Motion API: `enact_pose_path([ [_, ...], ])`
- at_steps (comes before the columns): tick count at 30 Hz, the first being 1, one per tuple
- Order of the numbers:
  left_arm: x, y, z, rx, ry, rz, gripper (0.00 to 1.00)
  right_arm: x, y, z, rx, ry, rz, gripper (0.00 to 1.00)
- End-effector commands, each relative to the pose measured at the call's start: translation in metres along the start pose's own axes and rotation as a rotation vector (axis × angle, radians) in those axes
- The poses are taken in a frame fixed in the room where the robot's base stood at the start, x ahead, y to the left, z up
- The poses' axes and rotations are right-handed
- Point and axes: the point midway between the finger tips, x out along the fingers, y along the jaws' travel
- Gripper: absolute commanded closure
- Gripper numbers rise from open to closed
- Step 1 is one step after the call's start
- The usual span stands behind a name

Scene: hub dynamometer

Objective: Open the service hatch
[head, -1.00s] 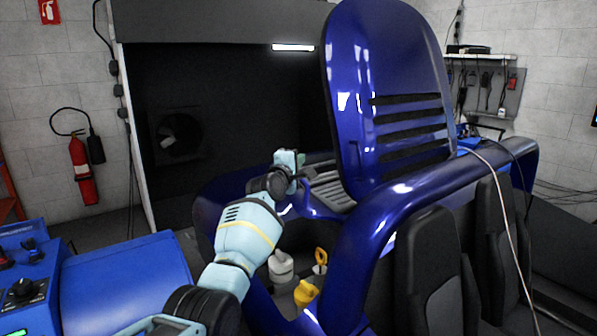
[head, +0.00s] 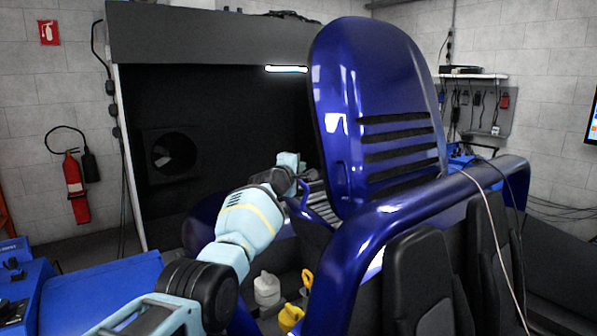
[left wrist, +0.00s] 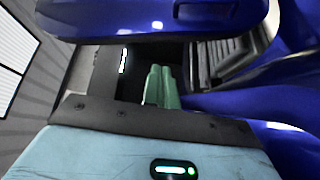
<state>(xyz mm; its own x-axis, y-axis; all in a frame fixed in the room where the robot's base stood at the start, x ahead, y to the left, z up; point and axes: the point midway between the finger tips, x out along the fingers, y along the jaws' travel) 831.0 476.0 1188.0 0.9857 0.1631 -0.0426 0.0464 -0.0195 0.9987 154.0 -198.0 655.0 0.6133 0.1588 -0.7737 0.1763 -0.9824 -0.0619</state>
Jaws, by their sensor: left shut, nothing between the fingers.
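The service hatch (head: 372,150), a glossy dark blue panel with several black slots, stands raised and nearly upright on the blue vehicle body (head: 400,208). In the left wrist view a blue panel edge (left wrist: 150,18), probably the hatch, crosses the top. My left gripper (head: 293,163) is to the left of the hatch's lower edge, above the opening. Its pale green fingers (left wrist: 158,86) are together and empty in the left wrist view. I cannot tell whether they touch the hatch. My right gripper is not in view.
Two black seats (head: 422,275) stand at right front. A white jug (head: 266,288) and a yellow container (head: 290,317) are low beside my left arm. A blue cabinet (head: 100,290) is at left. A fire extinguisher (head: 75,187) hangs on the back wall.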

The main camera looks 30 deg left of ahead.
Motion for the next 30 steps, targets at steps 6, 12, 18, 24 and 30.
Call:
enact_pose_path([
  [6,0.0036,0.0014,0.0017,0.0,-0.002,-0.002,1.0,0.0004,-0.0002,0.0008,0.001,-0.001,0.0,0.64],
  [12,0.0055,0.0031,0.0022,-0.001,-0.002,-0.002,1.0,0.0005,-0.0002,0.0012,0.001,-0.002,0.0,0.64],
  [18,0.0066,0.0038,0.0023,0.0,-0.001,-0.002,1.0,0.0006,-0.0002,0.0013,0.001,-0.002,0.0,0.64],
  [24,0.007,0.0042,0.0024,0.0,-0.002,-0.002,1.0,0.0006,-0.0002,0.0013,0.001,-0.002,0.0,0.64],
  [30,0.007,0.0042,0.0024,0.0,-0.002,-0.002,1.0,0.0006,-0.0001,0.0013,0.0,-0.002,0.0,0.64],
])
